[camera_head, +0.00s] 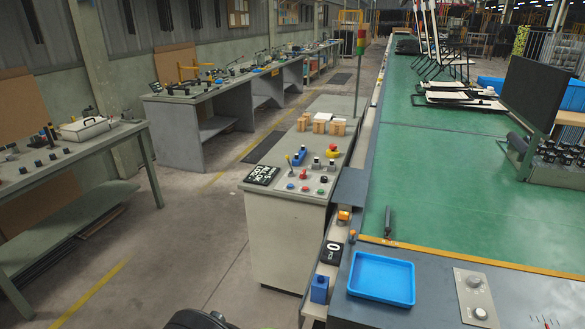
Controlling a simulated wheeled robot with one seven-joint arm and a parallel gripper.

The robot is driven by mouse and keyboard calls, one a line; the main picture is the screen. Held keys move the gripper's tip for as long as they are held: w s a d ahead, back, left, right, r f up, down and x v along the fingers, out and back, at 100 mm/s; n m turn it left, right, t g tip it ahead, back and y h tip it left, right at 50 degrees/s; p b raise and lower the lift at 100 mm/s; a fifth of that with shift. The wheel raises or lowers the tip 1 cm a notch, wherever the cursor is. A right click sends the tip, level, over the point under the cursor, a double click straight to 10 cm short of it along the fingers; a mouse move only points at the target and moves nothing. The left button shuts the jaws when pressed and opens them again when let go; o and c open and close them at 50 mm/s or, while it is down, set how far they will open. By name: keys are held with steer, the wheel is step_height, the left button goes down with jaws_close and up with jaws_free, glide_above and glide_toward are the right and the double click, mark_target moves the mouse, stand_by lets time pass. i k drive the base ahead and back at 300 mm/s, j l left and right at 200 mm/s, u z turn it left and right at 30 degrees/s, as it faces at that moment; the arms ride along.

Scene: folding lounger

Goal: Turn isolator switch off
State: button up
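No part is clearly marked as the isolator switch. A grey control cabinet (285,235) stands left of the green worktable, with a sloped panel of red, green and dark controls. A small lever (289,160) rises at the panel's left, and a yellow-and-red control (331,152) sits at its upper right. A pale plate with two round knobs (475,298) lies at the lower right. Which of these is the isolator, and its position, I cannot tell. My gripper is not in view; a dark rounded part shows at the bottom edge.
A blue tray (381,278) lies at the near end of the long green worktable (450,200). Grey benches (205,100) line the left wall. The floor (185,245) between is clear.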

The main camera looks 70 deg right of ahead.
mark_target(302, 177)
steer(key=i+l+z, duration=0.15)
steer(key=i+z, duration=0.7)
steer(key=i+j+z, duration=0.2)
steer(key=i+z, duration=0.25)
steer(key=i+j+z, duration=0.25)
steer(key=z, duration=0.15)
steer(key=i+l+z, duration=0.25)
steer(key=i, duration=0.2)
steer(key=i+l+z, duration=0.1)
steer(key=i+z, duration=0.2)
steer(key=i, duration=0.15)
steer(key=i+l+u, duration=0.3)
steer(key=l, duration=0.3)
steer(key=i, duration=0.1)
